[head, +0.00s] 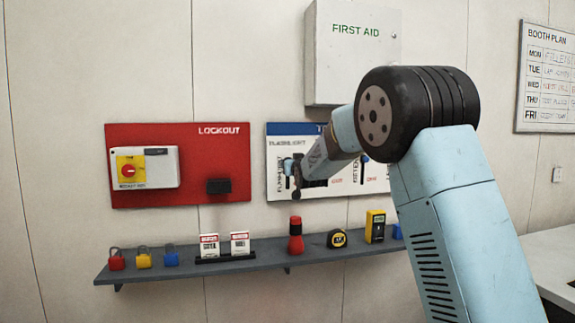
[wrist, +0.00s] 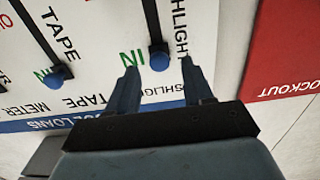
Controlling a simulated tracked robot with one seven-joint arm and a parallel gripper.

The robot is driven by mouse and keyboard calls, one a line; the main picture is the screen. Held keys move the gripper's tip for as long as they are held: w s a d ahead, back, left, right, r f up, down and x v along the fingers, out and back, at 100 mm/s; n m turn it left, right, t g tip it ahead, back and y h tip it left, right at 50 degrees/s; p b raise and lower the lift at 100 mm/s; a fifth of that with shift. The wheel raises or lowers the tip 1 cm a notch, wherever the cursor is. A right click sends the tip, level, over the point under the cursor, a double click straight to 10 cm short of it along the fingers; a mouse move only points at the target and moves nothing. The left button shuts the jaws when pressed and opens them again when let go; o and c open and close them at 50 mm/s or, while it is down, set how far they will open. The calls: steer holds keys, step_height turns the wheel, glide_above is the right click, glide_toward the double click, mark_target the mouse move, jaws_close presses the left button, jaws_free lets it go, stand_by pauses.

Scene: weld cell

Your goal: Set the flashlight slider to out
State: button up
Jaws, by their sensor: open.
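The tool loans board (head: 350,183) is white with a blue top strip and hangs on the wall, partly hidden by my arm. In the wrist view it appears upside down. The flashlight slider (wrist: 158,60) is a round blue knob on a dark slot, beside the green word IN. My gripper (wrist: 159,68) is open, with one fingertip on either side of this knob; contact is not clear. In the head view my gripper (head: 292,178) is at the left part of the board and hides the knob. The OUT end of the flashlight slot is not visible in the wrist view.
The tape slider (wrist: 60,74) stands beside its own green IN. A red lockout board (head: 225,160) hangs to the left. Below, a grey shelf (head: 255,258) holds padlocks, tags, a red flashlight (head: 296,236), a tape measure (head: 338,239) and a yellow meter (head: 375,226).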

steer(key=shift+x, duration=0.9)
steer(key=shift+c, duration=0.5)
jaws_close()
